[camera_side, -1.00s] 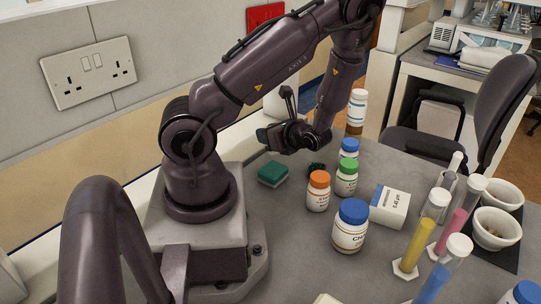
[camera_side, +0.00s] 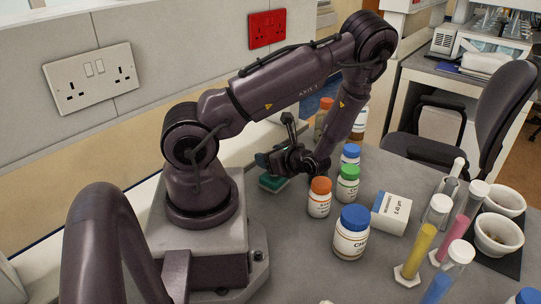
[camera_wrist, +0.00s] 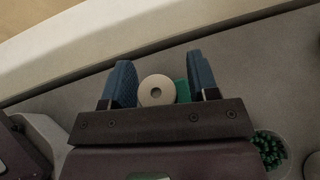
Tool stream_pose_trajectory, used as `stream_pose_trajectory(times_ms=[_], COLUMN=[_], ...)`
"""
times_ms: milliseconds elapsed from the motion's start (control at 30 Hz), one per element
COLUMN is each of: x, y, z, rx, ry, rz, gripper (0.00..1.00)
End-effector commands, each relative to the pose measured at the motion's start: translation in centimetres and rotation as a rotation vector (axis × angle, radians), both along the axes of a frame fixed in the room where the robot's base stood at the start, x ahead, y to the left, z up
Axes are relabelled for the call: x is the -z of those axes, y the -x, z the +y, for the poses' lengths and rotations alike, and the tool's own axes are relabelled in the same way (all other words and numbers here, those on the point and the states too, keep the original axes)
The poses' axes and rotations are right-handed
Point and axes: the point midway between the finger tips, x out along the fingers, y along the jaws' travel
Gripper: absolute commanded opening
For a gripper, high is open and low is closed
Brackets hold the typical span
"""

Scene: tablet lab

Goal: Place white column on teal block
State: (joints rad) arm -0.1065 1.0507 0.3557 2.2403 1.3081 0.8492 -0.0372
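The white column (camera_wrist: 145,84) shows end-on as a pale disc with a dark centre hole in the wrist view. It is between the two blue fingers of my gripper (camera_wrist: 163,82), close to the left finger. A strip of the teal block (camera_wrist: 182,90) shows between it and the right finger, so my gripper looks open around it. In the side view my gripper (camera_side: 268,163) is low over the teal block (camera_side: 272,184), which lies on the grey bench. The column is hidden there, and its contact with the block cannot be seen.
An orange-capped bottle (camera_side: 319,198), a green-capped bottle (camera_side: 347,184) and blue-capped bottles (camera_side: 351,233) stand to the right. A white box (camera_side: 391,212) and coloured tubes stand beyond. The wall is behind.

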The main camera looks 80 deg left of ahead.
Motion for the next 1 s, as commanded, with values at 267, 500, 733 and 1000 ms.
stream_pose_trajectory(times_ms=[267, 500, 733, 1000], x=[-0.1, -1.4, -3.4, -4.7], y=[0.0, -1.6, -4.2, -6.0], z=[0.0, -2.3, -6.2, -8.9], rx=[0.000, 0.004, 0.004, 0.001], ry=[0.000, 0.001, 0.000, 0.001], rz=[0.000, -0.004, -0.004, -0.001], gripper=[0.54, 0.54, 0.54, 0.54])
